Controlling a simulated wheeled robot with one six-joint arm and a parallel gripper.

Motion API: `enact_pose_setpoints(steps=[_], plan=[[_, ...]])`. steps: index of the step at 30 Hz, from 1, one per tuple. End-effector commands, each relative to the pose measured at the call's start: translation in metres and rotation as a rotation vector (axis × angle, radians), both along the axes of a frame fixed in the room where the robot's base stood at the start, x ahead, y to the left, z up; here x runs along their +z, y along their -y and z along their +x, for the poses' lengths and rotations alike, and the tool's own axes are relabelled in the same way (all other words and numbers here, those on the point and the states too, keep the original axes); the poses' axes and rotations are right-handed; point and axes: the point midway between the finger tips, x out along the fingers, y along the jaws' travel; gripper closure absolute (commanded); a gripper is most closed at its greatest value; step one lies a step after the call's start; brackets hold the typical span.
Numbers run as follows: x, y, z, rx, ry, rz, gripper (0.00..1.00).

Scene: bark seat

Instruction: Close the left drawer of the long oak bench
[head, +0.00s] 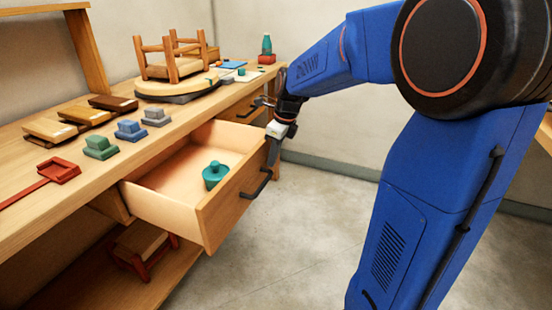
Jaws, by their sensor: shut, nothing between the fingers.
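The long oak bench (120,150) runs along the wall from the left edge of the head view to the middle. Its left drawer (222,214), the nearer one, is pulled well out. A teal lidded pot (215,176) stands inside it near the front. The drawer front has a dark bar handle (256,187).
Another drawer (246,109) is farther along the bench, partly hidden by my arm. Several coloured blocks, wooden trays and an upturned stool (172,60) lie on the bench top. A red-framed stool (140,248) is on the lower shelf. The floor (300,225) before the drawer is clear.

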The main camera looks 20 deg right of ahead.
Motion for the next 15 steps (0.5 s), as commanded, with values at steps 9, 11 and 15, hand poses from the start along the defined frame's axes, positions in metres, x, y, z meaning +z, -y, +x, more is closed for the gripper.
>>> enact_pose_setpoints(steps=[9, 11, 15], plan=[[0.0, -0.002, 0.002, 0.0, 0.0, 0.0, 1.0], [0.0, -0.005, 0.005, 0.001, 0.0, 0.001, 1.0], [-0.001, -0.018, 0.019, 0.003, -0.002, 0.0, 1.0]])
